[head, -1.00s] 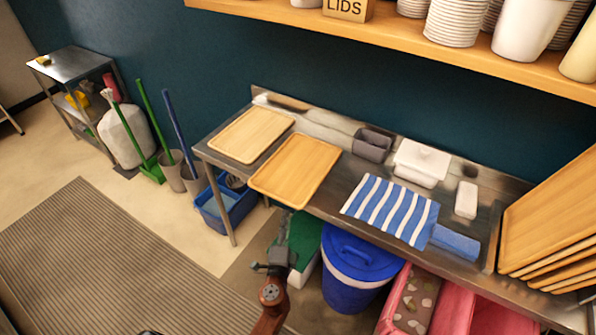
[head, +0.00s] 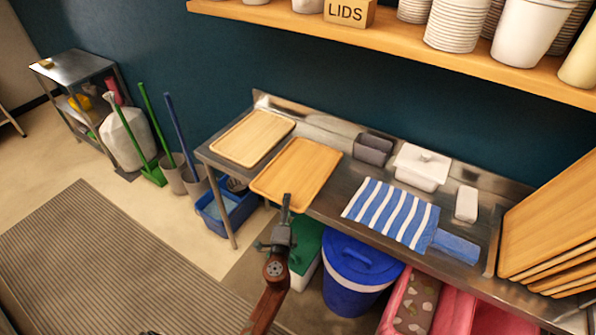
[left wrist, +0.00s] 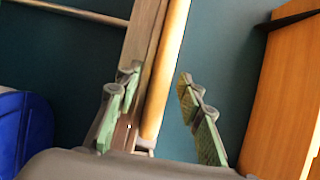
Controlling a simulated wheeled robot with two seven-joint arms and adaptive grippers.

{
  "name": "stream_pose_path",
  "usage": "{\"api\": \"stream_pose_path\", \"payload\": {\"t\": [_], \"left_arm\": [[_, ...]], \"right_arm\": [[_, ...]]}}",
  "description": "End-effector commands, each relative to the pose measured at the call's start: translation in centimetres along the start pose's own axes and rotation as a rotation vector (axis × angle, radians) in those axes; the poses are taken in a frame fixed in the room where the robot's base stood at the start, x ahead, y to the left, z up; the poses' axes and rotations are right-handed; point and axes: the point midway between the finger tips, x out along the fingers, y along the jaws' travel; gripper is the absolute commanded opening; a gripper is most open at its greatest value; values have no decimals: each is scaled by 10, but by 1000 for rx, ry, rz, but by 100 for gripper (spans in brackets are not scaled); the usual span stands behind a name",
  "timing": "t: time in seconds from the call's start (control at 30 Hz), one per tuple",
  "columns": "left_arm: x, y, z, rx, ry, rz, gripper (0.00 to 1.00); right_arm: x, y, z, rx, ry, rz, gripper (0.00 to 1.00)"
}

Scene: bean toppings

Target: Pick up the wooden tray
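Two light wooden trays lie on the steel counter. The nearer tray (head: 303,172) extends to the counter's front edge, and the other tray (head: 253,137) lies behind it to the left. My left gripper (head: 286,202) is at the front edge of the nearer tray. In the left wrist view, my left gripper (left wrist: 157,92) is open. A wooden tray edge (left wrist: 172,70) stands between its two green-padded fingers, with a gap to the right finger; whether the left finger touches is unclear. My right gripper is not in view.
The steel counter (head: 330,207) also holds a striped cloth (head: 392,210), a grey container (head: 373,149) and a white lidded dish (head: 422,167). More wooden trays (head: 548,222) lean at the right. A blue bin (head: 350,270) stands below. A shelf (head: 400,42) runs above.

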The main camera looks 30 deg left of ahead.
Motion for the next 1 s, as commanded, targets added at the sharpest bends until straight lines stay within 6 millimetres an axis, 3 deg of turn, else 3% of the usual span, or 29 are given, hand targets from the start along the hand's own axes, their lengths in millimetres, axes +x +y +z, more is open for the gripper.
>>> {"api": "stream_pose_path", "payload": {"t": [0.5,1.0], "left_arm": [[0,0,0,0,0,0,0],[0,-2,-1,-1,1,-3,0]], "right_arm": [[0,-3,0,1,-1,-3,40],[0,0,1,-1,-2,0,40]]}}
